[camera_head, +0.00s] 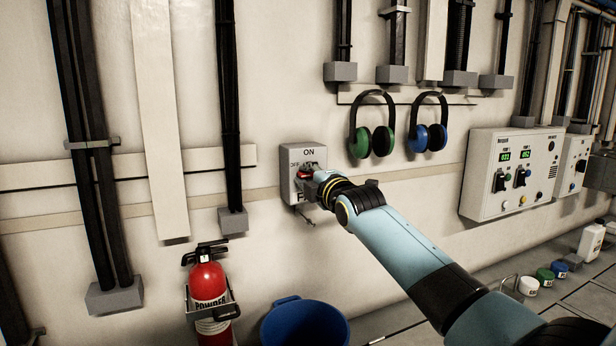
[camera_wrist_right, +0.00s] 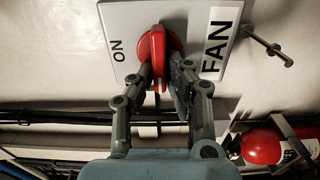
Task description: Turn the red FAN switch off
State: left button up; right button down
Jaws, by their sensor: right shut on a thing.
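The FAN switch box (camera_head: 289,188) is a grey wall box with ON at its top, OFF at its left and FAN at its bottom, partly covered. Its red handle (camera_head: 304,174) is in front of my right gripper (camera_head: 313,180). In the right wrist view the red handle (camera_wrist_right: 152,48) stands between the two fingers of my right gripper (camera_wrist_right: 160,75), shut on it. There the ON label is left of the handle and the FAN label right. The handle looks lengthwise across the box, but its exact angle is hard to tell. My left gripper is not in view.
Green ear muffs (camera_head: 382,141) and blue ear muffs (camera_head: 438,137) hang right of the switch. A control panel (camera_head: 483,180) is further right. A fire extinguisher (camera_head: 208,282) and a blue bucket (camera_head: 305,325) are below. A small hook (camera_wrist_right: 268,45) sticks out beside the box.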

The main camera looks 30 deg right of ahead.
jog(key=shift+f, duration=0.1)
jog(key=c, duration=1.3)
grip_release()
jog(key=shift+c, duration=0.2)
jog(key=s, duration=1.2)
jog(key=shift+a, duration=0.35)
